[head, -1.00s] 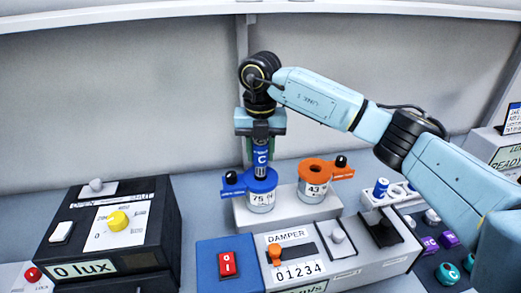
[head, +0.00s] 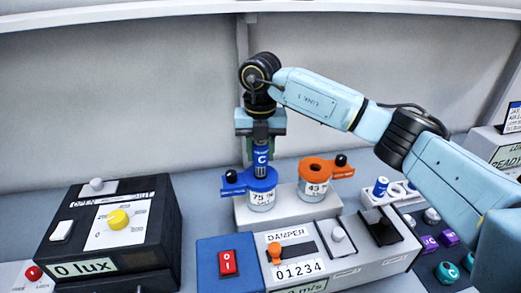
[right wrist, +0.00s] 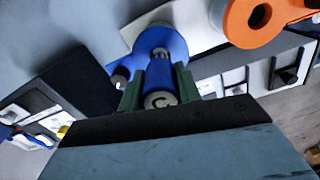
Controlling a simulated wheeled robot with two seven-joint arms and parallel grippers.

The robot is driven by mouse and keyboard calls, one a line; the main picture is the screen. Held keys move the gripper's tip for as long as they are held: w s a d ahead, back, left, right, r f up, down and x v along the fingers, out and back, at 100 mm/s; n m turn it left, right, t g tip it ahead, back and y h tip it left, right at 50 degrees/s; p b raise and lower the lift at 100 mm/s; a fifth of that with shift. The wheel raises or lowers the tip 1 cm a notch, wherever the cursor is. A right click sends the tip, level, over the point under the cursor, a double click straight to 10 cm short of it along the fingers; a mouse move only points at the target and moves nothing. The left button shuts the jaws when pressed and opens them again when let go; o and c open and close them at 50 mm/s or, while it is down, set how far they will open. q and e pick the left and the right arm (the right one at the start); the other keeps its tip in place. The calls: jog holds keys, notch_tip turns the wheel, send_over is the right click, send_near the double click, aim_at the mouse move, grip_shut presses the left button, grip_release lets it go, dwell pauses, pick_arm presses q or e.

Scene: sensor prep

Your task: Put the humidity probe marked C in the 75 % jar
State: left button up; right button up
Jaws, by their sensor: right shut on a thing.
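The blue humidity probe marked C (head: 261,158) is upright in my right gripper (head: 260,150), which is shut on it. It also shows end-on in the right wrist view (right wrist: 161,100), between the green fingers. The 75 % jar (head: 261,198) has a blue lid and stands on a white block. The probe is directly above this jar, with its lower end at or just in the lid; I cannot tell how deep. The jar's blue lid (right wrist: 160,42) also shows in the right wrist view. My left gripper is not in view.
The orange-lidded 43 jar (head: 312,188) stands close to the right on the same white block (head: 287,212). Another blue-and-white probe (head: 381,187) stands in a white rack at right. A damper panel (head: 310,262) and a black lux box (head: 105,235) are in front.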

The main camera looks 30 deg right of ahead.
aim_at(261, 163)
jog(key=shift+f+b, duration=0.75)
jog(key=shift+f, duration=1.3)
dwell(3.0)
jog(key=o, duration=1.3)
jog(key=shift+o, duration=0.2)
jog(key=shift+r, duration=0.15)
jog(key=shift+r+p, duration=2.8)
jog(key=shift+r, duration=1.1)
